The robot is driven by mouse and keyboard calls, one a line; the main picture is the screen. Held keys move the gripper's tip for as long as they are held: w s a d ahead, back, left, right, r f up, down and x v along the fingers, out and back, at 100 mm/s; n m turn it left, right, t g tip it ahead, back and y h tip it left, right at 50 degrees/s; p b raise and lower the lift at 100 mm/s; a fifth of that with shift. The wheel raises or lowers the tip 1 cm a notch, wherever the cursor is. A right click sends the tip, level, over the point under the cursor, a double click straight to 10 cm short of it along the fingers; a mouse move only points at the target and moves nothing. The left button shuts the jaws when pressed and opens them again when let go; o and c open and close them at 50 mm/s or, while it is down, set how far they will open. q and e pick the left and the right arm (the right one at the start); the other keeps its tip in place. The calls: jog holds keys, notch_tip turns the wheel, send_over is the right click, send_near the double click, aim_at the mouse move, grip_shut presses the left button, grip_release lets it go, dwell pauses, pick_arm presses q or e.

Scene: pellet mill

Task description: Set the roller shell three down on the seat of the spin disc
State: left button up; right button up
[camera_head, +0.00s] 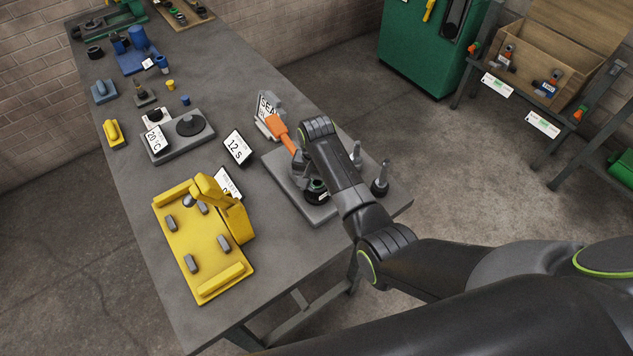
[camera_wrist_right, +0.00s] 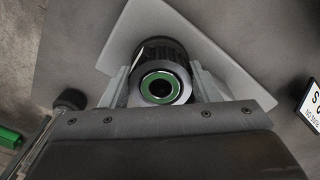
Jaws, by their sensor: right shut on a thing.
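The roller shell (camera_wrist_right: 160,82) is a dark ribbed cylinder with a green ring inside its bore. In the right wrist view it is between the fingers of my right gripper (camera_wrist_right: 162,90), which is shut on it, with a pale grey plate behind. In the head view my right gripper (camera_head: 309,180) is low over a grey base plate (camera_head: 290,192), and the shell (camera_head: 317,186) shows partly beside it. The arm hides much of this fixture. I cannot tell whether the shell touches a seat below it. My left gripper is not in view.
An orange handle (camera_head: 281,132) and a sign stand at the plate's back; dark posts (camera_head: 381,178) stand on its right. A yellow fixture (camera_head: 205,245) and a grey unit with a black disc (camera_head: 190,124) are to the left. Bare table lies at the front.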

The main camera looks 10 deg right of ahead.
jog(key=shift+r, duration=0.1)
dwell(0.3)
jog(key=shift+p, duration=0.3)
jog(key=o, duration=2)
jog(key=shift+f, duration=0.25)
jog(key=shift+r, duration=0.1)
jog(key=shift+r+p, duration=0.65)
jog(key=shift+r, duration=3.8)
